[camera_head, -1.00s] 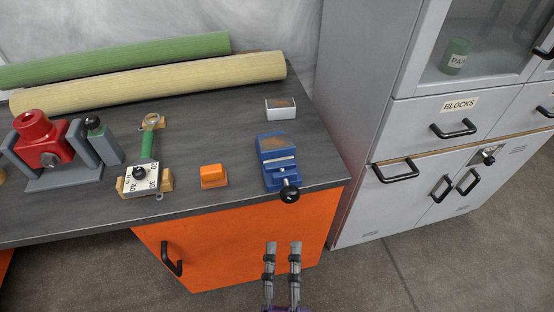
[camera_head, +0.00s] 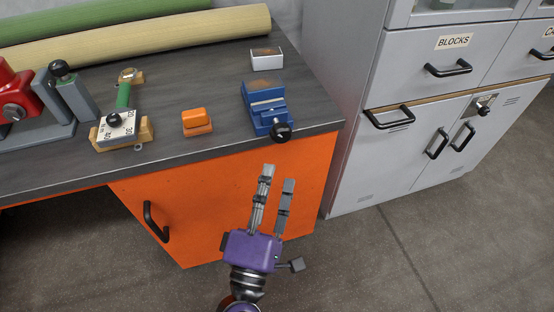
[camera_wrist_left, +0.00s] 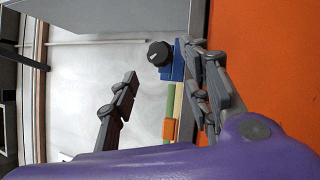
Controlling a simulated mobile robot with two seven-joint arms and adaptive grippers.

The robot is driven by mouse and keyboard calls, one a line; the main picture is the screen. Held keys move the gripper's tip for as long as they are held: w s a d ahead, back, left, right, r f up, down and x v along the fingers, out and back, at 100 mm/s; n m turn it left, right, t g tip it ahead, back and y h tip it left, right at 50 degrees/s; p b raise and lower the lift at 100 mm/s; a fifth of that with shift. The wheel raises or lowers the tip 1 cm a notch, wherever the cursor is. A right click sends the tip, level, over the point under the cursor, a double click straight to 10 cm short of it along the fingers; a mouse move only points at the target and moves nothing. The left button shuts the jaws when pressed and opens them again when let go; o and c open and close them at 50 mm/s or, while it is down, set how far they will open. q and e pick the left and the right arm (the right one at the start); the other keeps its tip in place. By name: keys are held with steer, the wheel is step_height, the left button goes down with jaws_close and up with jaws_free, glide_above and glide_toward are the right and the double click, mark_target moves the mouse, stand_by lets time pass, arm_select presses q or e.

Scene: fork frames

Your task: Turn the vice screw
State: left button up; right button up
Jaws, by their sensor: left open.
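The blue vice (camera_head: 265,107) stands near the front right corner of the dark workbench. Its screw ends in a black knob (camera_head: 281,131) that sticks out over the bench's front edge. In the left wrist view the black knob (camera_wrist_left: 159,54) shows beyond the fingers, with part of the blue vice (camera_wrist_left: 178,66) behind it. My left gripper (camera_head: 277,174) is open and empty, in front of the orange cabinet and below the knob, apart from it. In the left wrist view its two fingers (camera_wrist_left: 172,85) are spread wide. My right gripper is not in view.
An orange block (camera_head: 197,122) sits left of the vice, and a white box (camera_head: 267,58) behind it. A torque-wrench-like tool (camera_head: 122,110) and a red device (camera_head: 20,95) are further left. The orange cabinet door (camera_head: 190,220) has a black handle. A grey cabinet (camera_head: 400,160) stands right.

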mark_target(278, 138)
arm_select(q)
steer(key=shift+w+d+r+n+t+y, duration=0.15)
steer(key=shift+w+r+n, duration=0.4)
steer(key=shift+w, duration=0.95)
steer(key=shift+w+d+r+n+t+y, duration=0.1)
steer(key=shift+w+d+r+n+y, duration=0.3)
steer(key=shift+w, duration=1.05)
steer(key=shift+w+d+r+n+t+h, duration=0.1)
steer(key=shift+w+r+n, duration=0.55)
steer(key=shift+w, duration=0.85)
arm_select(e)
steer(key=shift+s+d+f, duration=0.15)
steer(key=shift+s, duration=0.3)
arm_select(q)
steer(key=shift+r, duration=0.1)
